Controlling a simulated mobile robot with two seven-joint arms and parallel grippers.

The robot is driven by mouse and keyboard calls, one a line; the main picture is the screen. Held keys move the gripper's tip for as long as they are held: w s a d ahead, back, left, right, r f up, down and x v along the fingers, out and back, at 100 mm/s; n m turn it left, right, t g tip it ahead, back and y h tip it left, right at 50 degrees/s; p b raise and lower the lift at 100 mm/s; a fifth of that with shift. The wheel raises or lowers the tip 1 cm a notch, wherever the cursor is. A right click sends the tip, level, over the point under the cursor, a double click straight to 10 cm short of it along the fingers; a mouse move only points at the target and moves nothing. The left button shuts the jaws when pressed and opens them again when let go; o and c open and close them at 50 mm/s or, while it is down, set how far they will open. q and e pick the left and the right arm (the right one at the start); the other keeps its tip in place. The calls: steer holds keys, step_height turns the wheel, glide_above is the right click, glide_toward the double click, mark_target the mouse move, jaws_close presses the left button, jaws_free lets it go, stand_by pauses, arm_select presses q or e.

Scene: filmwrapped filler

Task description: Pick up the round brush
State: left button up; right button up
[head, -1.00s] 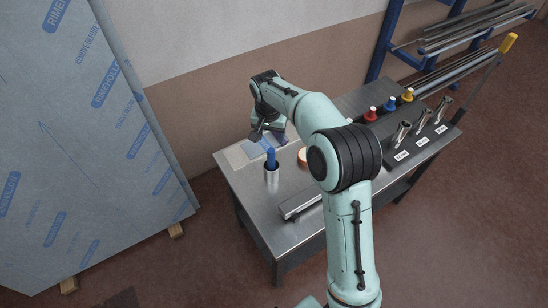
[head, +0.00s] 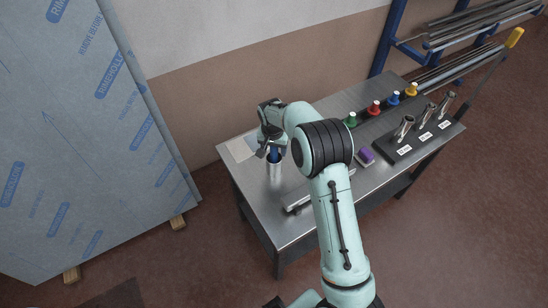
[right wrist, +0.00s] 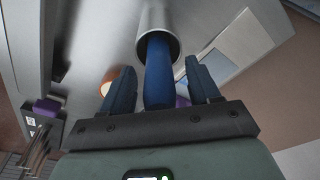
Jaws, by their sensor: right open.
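The round brush shows as a blue handle (head: 273,156) standing in a metal cup (head: 275,173) on the steel table; any brush head is hidden inside the cup. In the right wrist view the handle (right wrist: 158,75) runs from the mouth of the cup (right wrist: 154,22) toward my palm. My right gripper (right wrist: 158,68) is open, one finger on each side of the handle, with gaps showing on both sides. In the head view my right gripper (head: 271,146) is at the top of the handle and partly covers it. My left gripper is not in view.
Green (head: 350,119), red (head: 374,108), blue (head: 394,98) and yellow (head: 411,89) pieces line the table's back. A black rack (head: 405,150) holds metal tubes. A purple item (head: 366,155) and a metal bar (head: 297,203) lie nearer. A wrapped panel (head: 85,130) stands left.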

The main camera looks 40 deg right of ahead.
steer(key=c, duration=1.1)
